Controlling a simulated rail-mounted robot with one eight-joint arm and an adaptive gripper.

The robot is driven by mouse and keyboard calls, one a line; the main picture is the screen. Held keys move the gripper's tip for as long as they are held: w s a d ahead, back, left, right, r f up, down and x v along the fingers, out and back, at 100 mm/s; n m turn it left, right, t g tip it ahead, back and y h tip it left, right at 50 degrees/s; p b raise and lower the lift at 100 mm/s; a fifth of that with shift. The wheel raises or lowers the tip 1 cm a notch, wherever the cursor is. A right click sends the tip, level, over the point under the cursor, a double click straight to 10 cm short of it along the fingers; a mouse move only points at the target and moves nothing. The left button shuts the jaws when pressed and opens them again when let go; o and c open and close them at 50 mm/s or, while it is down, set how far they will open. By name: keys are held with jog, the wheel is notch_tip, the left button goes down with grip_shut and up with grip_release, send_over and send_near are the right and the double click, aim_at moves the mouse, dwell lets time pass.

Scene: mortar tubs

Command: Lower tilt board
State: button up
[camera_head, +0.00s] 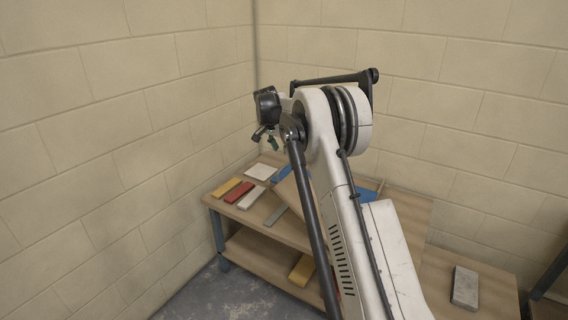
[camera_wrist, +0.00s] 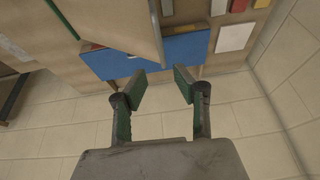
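The tilt board looks to be the tan wooden panel (camera_wrist: 120,22) at the top centre of the wrist view. It stands at an angle over a blue surface (camera_wrist: 186,48), with one edge toward the camera. In the head view a tan board (camera_head: 291,203) shows beside my arm, partly hidden by it. My gripper (camera_wrist: 158,76) is open and empty, its green-padded fingers apart in front of the blue surface. The board lies beyond the fingertips, apart from them. In the head view my gripper (camera_head: 266,138) is above the table's back part.
A wooden table (camera_head: 232,222) carries yellow (camera_head: 226,187), red (camera_head: 239,192), white (camera_head: 261,172) and grey (camera_head: 275,215) flat pieces. A lower shelf (camera_head: 262,259) holds a yellow block (camera_head: 302,270). A grey block (camera_head: 465,287) lies at the right. Block walls (camera_head: 130,110) close in behind.

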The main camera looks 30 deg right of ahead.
jog(key=x, duration=1)
jog(key=shift+a, duration=0.1)
jog(key=shift+c, duration=0.2)
grip_shut()
